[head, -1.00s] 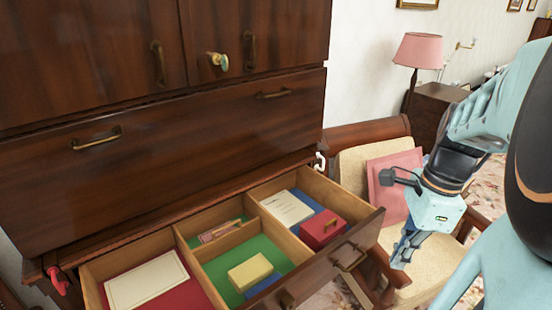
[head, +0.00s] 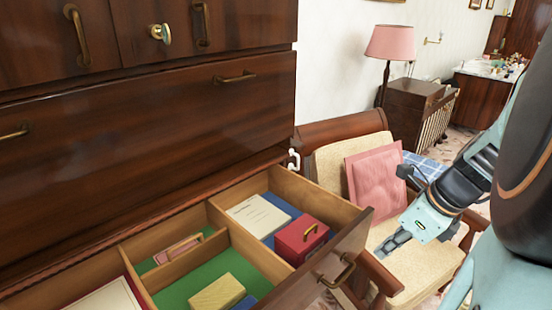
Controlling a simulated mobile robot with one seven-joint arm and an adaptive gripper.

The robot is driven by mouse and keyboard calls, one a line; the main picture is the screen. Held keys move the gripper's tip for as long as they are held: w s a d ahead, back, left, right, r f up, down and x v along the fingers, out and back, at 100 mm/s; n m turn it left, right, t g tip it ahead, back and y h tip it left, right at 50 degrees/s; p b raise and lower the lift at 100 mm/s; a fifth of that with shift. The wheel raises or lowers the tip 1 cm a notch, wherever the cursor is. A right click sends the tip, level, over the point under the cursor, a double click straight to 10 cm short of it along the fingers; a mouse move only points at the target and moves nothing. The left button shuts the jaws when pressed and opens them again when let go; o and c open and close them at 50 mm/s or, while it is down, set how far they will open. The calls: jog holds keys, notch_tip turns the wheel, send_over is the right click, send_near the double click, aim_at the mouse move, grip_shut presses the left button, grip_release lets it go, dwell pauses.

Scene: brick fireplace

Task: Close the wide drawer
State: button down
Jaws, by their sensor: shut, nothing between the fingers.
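The wide drawer (head: 285,185) is pulled out from the dark wooden cabinet (head: 150,130). Its front panel, with a brass handle (head: 337,272), faces the lower right. Inside are a red box (head: 301,240), a white card (head: 259,217), a yellow block (head: 217,293) and a pink item (head: 178,248) in divided compartments. The drawer's left part is cut off by the picture edge. My gripper (head: 385,249) is shut and empty, to the right of the drawer front and apart from it, in front of the armchair.
An armchair (head: 345,134) with a pink cushion (head: 374,176) stands close to the right of the drawer. A pink lamp (head: 395,42) and a low wooden cabinet (head: 412,105) stand behind it. Another drawer above, with a brass handle (head: 235,77), is shut.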

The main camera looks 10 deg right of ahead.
aim_at(345, 260)
jog(key=w+a+f+b, duration=0.1)
jog(key=w+f+b, duration=0.1)
jog(key=w+a+f+b, duration=0.1)
jog(key=w+f+b, duration=0.1)
jog(key=b, duration=0.1)
jog(key=w+a+f+b, duration=0.1)
jog(key=f+b, duration=0.1)
jog(key=f, duration=0.1)
jog(key=shift+w+a+f, duration=0.1)
jog(key=shift+w+a, duration=0.15)
jog(key=shift+w, duration=0.25)
